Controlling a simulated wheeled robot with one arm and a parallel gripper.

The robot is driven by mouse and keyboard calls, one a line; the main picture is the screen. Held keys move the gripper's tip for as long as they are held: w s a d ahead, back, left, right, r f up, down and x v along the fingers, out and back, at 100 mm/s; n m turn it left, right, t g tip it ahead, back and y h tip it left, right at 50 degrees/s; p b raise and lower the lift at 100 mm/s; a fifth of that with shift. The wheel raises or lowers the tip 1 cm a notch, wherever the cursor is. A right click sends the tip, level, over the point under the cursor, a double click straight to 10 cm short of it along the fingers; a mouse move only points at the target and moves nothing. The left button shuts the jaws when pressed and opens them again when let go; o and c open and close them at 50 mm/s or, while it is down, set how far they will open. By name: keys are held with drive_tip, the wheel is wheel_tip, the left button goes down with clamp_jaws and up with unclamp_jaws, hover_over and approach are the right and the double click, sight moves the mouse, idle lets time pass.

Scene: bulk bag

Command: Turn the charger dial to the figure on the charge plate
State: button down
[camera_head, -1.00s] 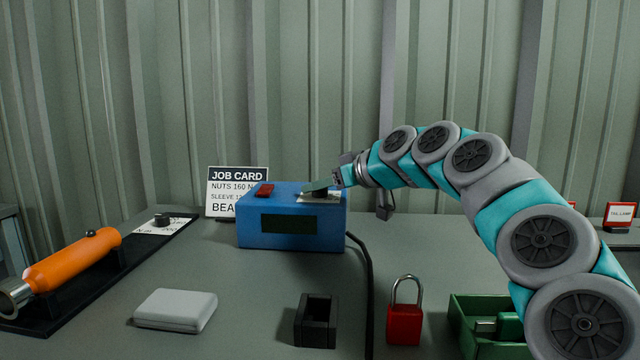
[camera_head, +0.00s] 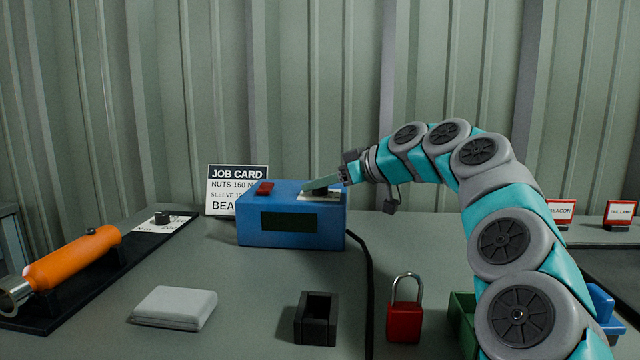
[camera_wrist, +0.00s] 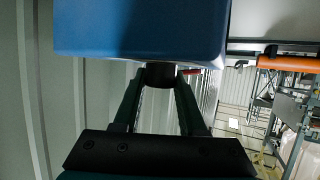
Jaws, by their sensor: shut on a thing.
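The blue charger box (camera_head: 290,241) stands on the bench, with a dark, blank-looking window on its front and a red switch (camera_head: 265,188) on top. Its black dial (camera_head: 320,191) sits on a white scale (camera_head: 306,198) at the top right, partly hidden by my fingers. My gripper (camera_head: 323,184) reaches in from the right and is shut on the dial. The wrist view shows the dark dial (camera_wrist: 160,74) between both fingertips, against the blue box (camera_wrist: 140,28). The scale's figures and the dial's pointing are too small to read. I cannot make out a charge plate.
A job card (camera_head: 237,190) stands behind the charger. An orange cylinder (camera_head: 75,258) lies on a black base at left. A grey case (camera_head: 174,307), a black holder (camera_head: 316,318) and a red padlock (camera_head: 404,322) stand in front. A black cable (camera_head: 369,285) runs from the charger.

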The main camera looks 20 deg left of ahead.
drive_tip(key=shift+c, duration=2.3)
unclamp_jaws()
drive_tip(key=shift+f, duration=0.1)
drive_tip(key=b+v, duration=0.1)
drive_tip(key=v, duration=0.6)
drive_tip(key=shift+d, duration=0.35)
